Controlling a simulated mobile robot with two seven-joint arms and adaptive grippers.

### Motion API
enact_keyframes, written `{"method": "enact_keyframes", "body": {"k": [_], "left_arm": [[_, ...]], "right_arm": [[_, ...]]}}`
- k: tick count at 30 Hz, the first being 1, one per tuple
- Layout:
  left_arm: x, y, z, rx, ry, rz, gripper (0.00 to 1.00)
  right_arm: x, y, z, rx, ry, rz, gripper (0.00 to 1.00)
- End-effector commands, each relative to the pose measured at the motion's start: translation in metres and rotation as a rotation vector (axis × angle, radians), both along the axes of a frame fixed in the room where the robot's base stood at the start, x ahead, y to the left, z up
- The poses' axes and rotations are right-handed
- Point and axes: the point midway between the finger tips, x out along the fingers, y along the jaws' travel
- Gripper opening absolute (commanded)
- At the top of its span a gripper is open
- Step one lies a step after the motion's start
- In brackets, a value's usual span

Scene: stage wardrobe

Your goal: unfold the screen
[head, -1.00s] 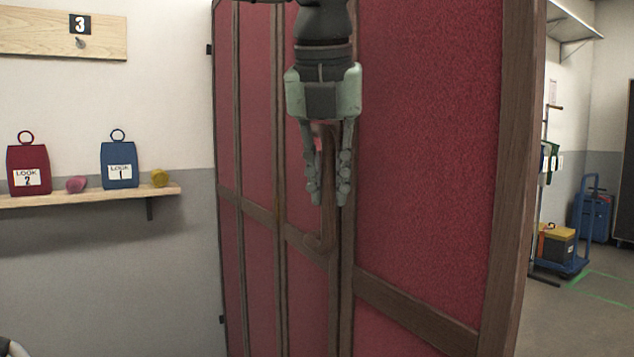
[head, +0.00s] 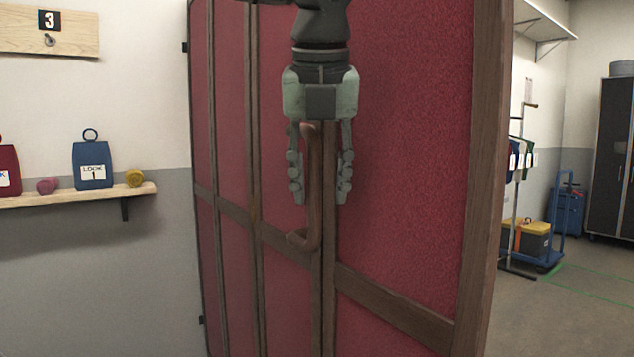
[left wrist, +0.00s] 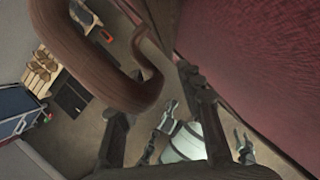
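The folding screen (head: 415,150) stands upright, with dark red panels in brown wooden frames, and fills the middle of the head view. Its red surface also shows at the right of the left wrist view (left wrist: 250,60). A brown bow handle (head: 315,190) is fixed on a frame post. My left gripper (head: 320,198) points down at this handle, its fingers apart, one on either side of it in the head view. In the left wrist view the handle (left wrist: 95,65) looms at upper left, near the spread fingers; contact cannot be told.
A numbered peg board (head: 45,30) hangs above. At right stand a clothes rail (head: 518,180), a blue trolley (head: 552,255) and a dark cabinet (head: 612,160). Open floor lies there.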

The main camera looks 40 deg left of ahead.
Motion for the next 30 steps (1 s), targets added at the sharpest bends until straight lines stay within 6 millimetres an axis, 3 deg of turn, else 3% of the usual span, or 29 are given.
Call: {"method": "enact_keyframes", "body": {"k": [11, 24, 30], "left_arm": [[-0.002, -0.001, 0.011, 0.003, -0.003, 0.002, 0.38], [-0.028, -0.023, 0.09, 0.0, -0.002, 0.001, 0.38], [-0.034, -0.028, 0.109, 0.001, 0.0, 0.0, 0.38]], "right_arm": [[0.0, -0.001, 0.001, -0.003, -0.002, 0.004, 0.44], [0.0, -0.001, 0.001, -0.002, -0.001, 0.001, 0.44], [0.0, -0.001, 0.001, -0.002, -0.001, 0.001, 0.44]]}}
